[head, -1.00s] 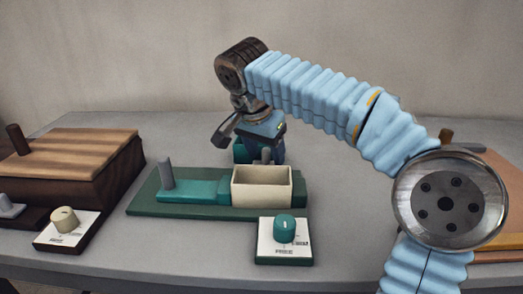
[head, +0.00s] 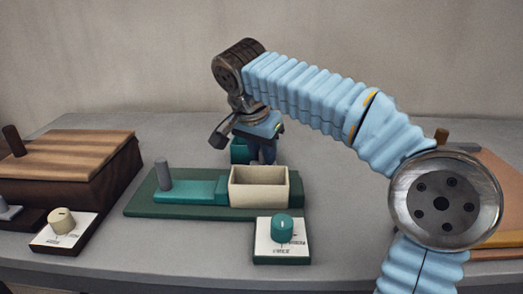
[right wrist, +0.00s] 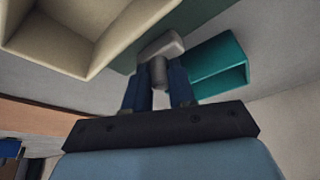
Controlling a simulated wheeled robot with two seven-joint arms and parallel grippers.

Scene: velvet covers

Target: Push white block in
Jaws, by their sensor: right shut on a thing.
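The white block is a cream, hollow, open-topped box (head: 259,188) on the right part of a green base (head: 142,203); it also shows at upper left in the right wrist view (right wrist: 65,40). A teal slide piece (head: 195,190) with a grey upright peg (head: 164,174) lies against its left side. My right gripper (head: 265,154) points down just behind the cream box. In the right wrist view its dark blue fingers (right wrist: 160,90) are shut on a grey handle (right wrist: 160,48). The cream box hides the handle's foot in the head view. My left gripper is out of view.
A teal open box (right wrist: 218,65) stands behind, beside the fingers. A panel with a teal knob (head: 282,228) lies in front. A brown wooden box (head: 70,152) is at left; an orange-brown board (head: 498,175) is at right, partly behind my arm. Grey table between is clear.

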